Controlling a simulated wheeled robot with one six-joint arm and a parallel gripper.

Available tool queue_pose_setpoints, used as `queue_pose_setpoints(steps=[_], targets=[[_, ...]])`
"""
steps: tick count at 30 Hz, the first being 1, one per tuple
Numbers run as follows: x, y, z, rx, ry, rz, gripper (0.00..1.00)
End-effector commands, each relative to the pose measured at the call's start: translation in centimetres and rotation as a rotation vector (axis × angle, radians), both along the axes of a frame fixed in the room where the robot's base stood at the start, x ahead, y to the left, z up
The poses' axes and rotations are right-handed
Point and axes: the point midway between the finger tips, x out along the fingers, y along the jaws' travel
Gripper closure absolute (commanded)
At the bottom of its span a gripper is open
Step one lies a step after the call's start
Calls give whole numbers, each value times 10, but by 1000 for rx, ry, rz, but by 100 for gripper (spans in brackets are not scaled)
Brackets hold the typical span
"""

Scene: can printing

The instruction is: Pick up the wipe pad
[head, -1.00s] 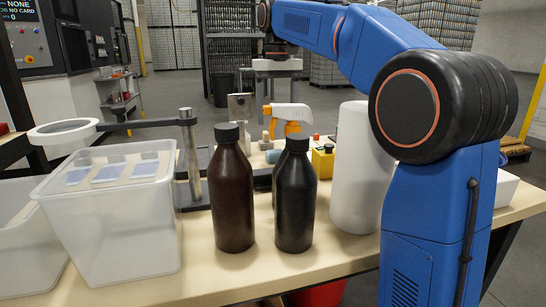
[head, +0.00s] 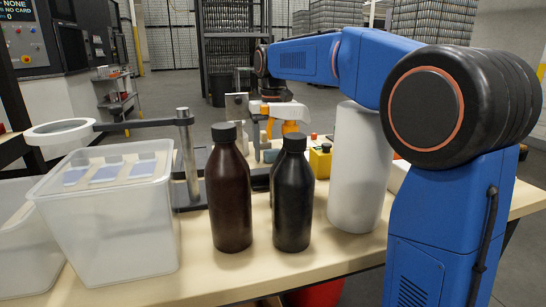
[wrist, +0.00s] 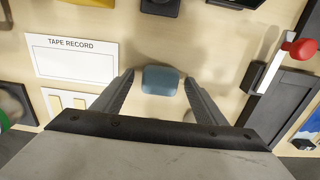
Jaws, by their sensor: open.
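The wipe pad, a small blue-grey rounded block (wrist: 160,80), lies on the light table top in the wrist view. A blue-grey patch of it shows between the dark bottles in the head view (head: 270,156). My gripper (wrist: 159,79) is open, pointing down over the table. Its two fingers appear on either side of the pad with a gap at each side. The height of the fingertips above the table is hard to tell. In the head view the gripper is mostly hidden behind the bottles and spray bottle.
A brown bottle (head: 230,200) and a black bottle (head: 293,200) stand in front. A white roll (head: 358,170) is at right, a spray bottle (head: 291,113) behind. A clear bin (head: 110,225) is at left. A "TAPE RECORD" card (wrist: 72,60) lies left of the pad.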

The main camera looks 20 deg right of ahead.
Motion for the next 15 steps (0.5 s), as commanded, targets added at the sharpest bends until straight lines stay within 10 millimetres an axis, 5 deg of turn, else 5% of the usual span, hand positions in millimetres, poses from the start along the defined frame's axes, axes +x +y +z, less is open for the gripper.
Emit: queue_pose_setpoints(steps=[8,13,15], targets=[[0,0,-2,0,0,0,34],[0,0,-2,0,0,0,75],[0,0,-2,0,0,0,78]])
